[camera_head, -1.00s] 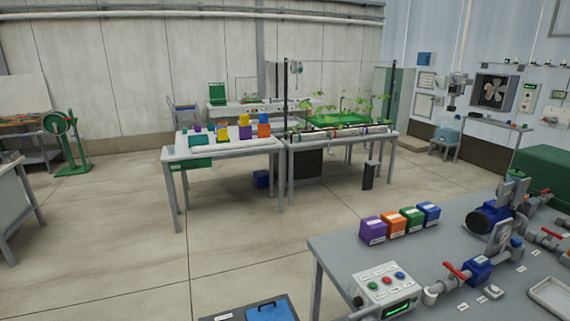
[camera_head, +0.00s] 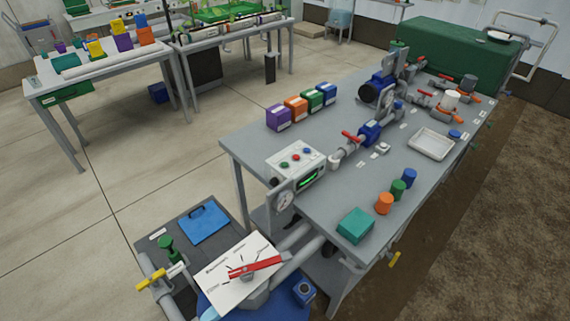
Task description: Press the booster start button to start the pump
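A pale control box (camera_head: 290,172) sits near the left front corner of the grey skid table (camera_head: 345,125). Its top carries a green button (camera_head: 284,165), a red button (camera_head: 295,157) and a blue button (camera_head: 307,151). Their labels are too small to read, so I cannot tell which is the booster start. A lit green display (camera_head: 309,178) is on the box's front face. A blue pump (camera_head: 377,90) stands farther back on the table. My gripper is not in view.
Purple, orange, green and blue boxes (camera_head: 278,118) stand behind the control box. A red-handled valve and pipe (camera_head: 350,142) lie to its right. A round gauge (camera_head: 285,200) is in front. The floor at left is clear.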

